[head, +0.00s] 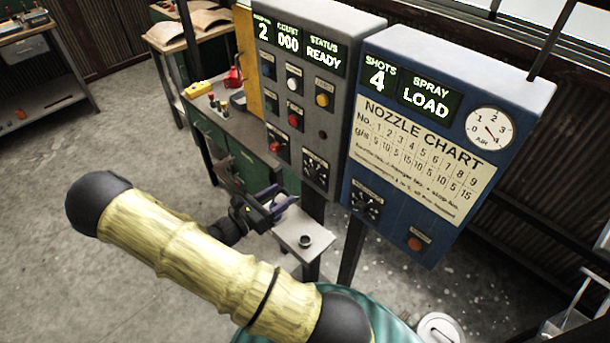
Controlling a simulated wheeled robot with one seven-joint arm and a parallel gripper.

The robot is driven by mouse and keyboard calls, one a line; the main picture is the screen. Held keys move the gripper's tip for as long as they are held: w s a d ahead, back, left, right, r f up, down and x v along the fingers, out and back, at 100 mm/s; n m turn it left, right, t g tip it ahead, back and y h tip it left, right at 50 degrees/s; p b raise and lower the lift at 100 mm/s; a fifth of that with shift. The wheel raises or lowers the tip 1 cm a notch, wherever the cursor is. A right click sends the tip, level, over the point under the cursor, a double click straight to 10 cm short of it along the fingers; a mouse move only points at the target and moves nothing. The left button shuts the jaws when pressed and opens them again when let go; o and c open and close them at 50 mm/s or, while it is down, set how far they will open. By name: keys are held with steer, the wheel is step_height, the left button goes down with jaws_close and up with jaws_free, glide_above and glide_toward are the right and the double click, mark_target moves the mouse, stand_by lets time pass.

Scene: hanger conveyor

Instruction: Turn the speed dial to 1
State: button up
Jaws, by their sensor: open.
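A grey control panel (302,90) stands in the middle of the head view. A dark rotary dial (316,168) with white marks around it sits low on its face; its label and pointer are too small to read. The panel's display (288,45) shows 2, 000 and READY; the label above the 2 is hard to read. A second rotary dial (365,202) is on the blue panel (395,215) to the right. My gripper (279,203) is open and empty, apart from both dials, below and left of the grey panel's dial.
A small metal shelf (290,228) with a dark ring-shaped piece (305,241) lies just below my gripper. The grey panel also carries several buttons. A green workbench (240,160) stands behind at left. Open concrete floor (130,150) is at left.

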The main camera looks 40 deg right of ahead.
mark_target(309, 176)
steer(key=d+p, duration=0.2)
steer(key=d, duration=0.7)
steer(key=shift+w+d+p, duration=0.1)
steer(key=shift+d+p, duration=0.25)
steer(key=shift+p, duration=0.05)
steer(key=c, duration=1)
